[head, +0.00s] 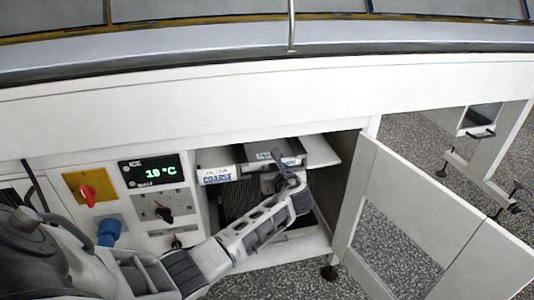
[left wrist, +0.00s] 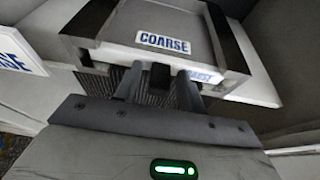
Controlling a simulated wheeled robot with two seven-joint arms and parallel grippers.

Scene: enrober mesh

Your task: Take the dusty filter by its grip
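The open cabinet bay holds a dark ribbed filter panel (head: 237,198), which also shows as ribbed strips behind my fingers in the left wrist view (left wrist: 98,84). My left gripper (head: 283,178) reaches into the bay. In the left wrist view its two fingers (left wrist: 160,88) stand apart, with a small dark block (left wrist: 160,75), seemingly a grip, between them. I see no clear finger contact with it. Dust on the filter cannot be made out. My right gripper is not in view.
A tray (left wrist: 225,35) labelled COARSE sits just above the fingers. A COARSE sign (head: 217,176) marks the bay's left edge. The open door (head: 362,180) stands to the right. A control panel (head: 150,200) with knobs is on the left.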

